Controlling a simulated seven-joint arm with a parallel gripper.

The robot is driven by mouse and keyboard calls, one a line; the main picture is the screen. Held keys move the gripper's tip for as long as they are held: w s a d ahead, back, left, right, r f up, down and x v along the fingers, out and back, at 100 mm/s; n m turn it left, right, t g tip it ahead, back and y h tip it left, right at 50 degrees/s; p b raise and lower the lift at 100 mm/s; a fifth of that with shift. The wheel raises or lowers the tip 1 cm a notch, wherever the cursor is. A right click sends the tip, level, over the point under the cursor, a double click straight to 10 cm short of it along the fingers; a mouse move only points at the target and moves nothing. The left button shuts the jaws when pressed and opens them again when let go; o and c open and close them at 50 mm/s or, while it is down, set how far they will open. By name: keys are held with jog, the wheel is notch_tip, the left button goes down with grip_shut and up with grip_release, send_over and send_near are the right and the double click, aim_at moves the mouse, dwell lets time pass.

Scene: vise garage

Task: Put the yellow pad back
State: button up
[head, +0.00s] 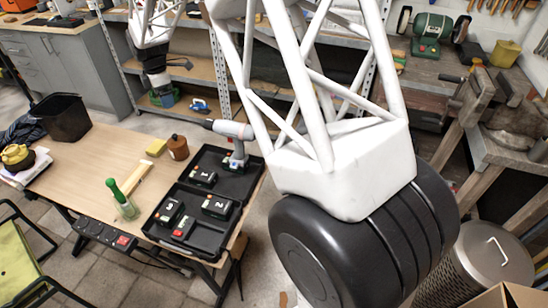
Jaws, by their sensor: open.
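A small yellow pad (157,147) lies flat on the wooden table (95,165), near its back edge and beside a brown bottle-like container (178,147). My gripper (160,92) is small and dark in the head view, at the end of the white lattice arm at upper left. It appears beyond the table's back edge, above and apart from the pad in the picture. It is open, and no held object can be made out. Its fingertips are hard to separate from the shelf behind.
A black tray (158,238) with several battery-like blocks and a drill (232,138) takes up the table's right side. Bare wood shows around the brush.

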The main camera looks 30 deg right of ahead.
jog(key=s+d+r+m, duration=0.3)
jog(key=s+r, duration=0.1)
jog(key=s, duration=0.4)
jog(key=s+d+r+m, duration=0.3)
jog(key=s+r, duration=0.1)
jog(key=s, duration=0.4)
jog(key=s+d+r+m, duration=0.3)
jog(key=s+r, duration=0.2)
jog(key=s, duration=0.3)
jog(key=s+d+m, duration=0.1)
jog(key=s+m, duration=0.2)
jog(key=s, duration=0.6)
jog(key=s+d+f+m+t, duration=0.1)
jog(key=s+m, duration=0.3)
jog(key=s, duration=0.5)
jog(key=s+d+f+m, duration=0.1)
jog(key=s+d+m, duration=0.2)
jog(key=s, duration=0.6)
jog(key=shift+s+d+m+t, duration=0.15)
jog(key=shift+d+m+t, duration=0.1)
jog(key=shift+m+t, duration=0.15)
